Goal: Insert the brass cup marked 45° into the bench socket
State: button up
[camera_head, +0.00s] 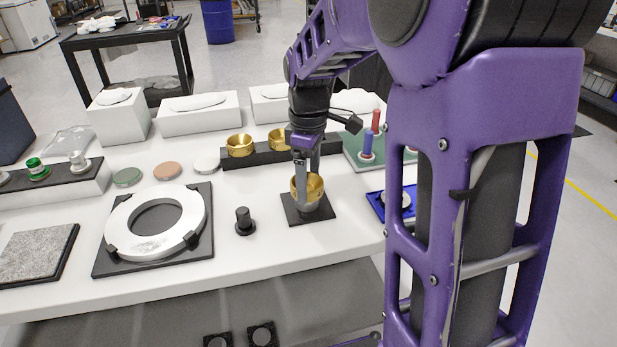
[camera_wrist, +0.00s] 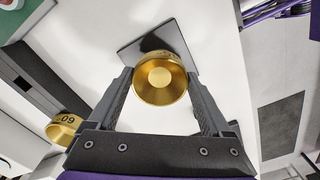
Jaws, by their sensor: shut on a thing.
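A brass cup (camera_head: 313,184) is between the fingers of my gripper (camera_head: 306,180), which is shut on it. In the wrist view the cup (camera_wrist: 160,92) shows its round gold inside between both fingertips (camera_wrist: 160,78). A mark on its rim is too small to read. The cup is over a black square plate (camera_head: 291,214) with a grey round socket piece (camera_head: 319,212) just below it. I cannot tell whether the cup sits in the socket or is just above it. The plate also shows in the wrist view (camera_wrist: 138,47).
Two more brass cups (camera_head: 240,145) (camera_head: 279,138) stand on a black rack (camera_head: 262,157) behind; one in the wrist view (camera_wrist: 64,128) is marked 60. A blue tray (camera_head: 376,204) is right.

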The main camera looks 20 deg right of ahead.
jog(key=o, duration=1.2)
notch_tip(320, 180, up, 17)
jog(key=p, duration=0.3)
jog(key=shift+r+p, duration=0.2)
jog(key=shift+p, duration=0.1)
